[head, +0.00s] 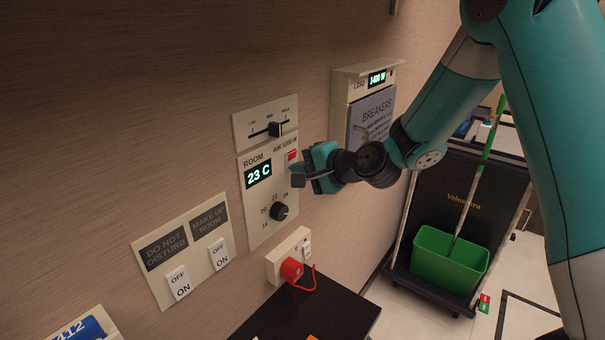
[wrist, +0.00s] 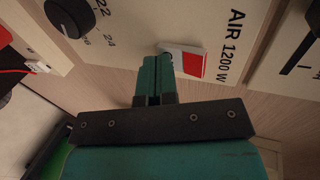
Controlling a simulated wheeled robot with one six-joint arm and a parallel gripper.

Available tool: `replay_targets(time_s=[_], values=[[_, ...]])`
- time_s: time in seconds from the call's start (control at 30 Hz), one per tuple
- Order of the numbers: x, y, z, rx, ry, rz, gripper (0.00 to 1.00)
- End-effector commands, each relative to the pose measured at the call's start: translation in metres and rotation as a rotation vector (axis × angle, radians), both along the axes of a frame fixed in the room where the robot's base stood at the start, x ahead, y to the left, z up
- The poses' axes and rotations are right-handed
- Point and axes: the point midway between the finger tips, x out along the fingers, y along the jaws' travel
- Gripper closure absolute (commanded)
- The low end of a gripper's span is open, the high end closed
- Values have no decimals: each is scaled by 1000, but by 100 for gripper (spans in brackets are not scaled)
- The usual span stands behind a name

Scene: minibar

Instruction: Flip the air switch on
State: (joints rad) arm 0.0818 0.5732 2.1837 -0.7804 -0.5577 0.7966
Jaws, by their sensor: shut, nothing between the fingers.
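The air switch is a small white rocker with a red part, labelled AIR 1200 W, on the room panel (head: 255,220). In the head view the switch (head: 292,155) shows just left of my gripper (head: 298,176). In the wrist view the switch (wrist: 187,62) lies right at the tips of my gripper (wrist: 160,60). My gripper is shut and empty, its fingers together and pointing at the panel. The fingertips cover part of the switch's edge; whether they touch it I cannot tell. The room display (head: 259,174) reads 23 C.
A dial (head: 279,211) sits below the switch and a slider panel (head: 266,124) above. A breakers box (head: 368,110) is to the right. Below are a socket with a red plug (head: 291,270) and a dark tabletop (head: 310,315). Do-not-disturb switches (head: 178,283) are to the left.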

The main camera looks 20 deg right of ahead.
Motion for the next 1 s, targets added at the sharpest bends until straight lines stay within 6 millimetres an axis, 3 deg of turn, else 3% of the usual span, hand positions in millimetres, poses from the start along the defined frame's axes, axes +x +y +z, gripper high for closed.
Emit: replay_targets(time_s=[0.53,1.0], values=[[0,0,18,0,-1,0,100],[-4,-2,18,1,0,2,100]])
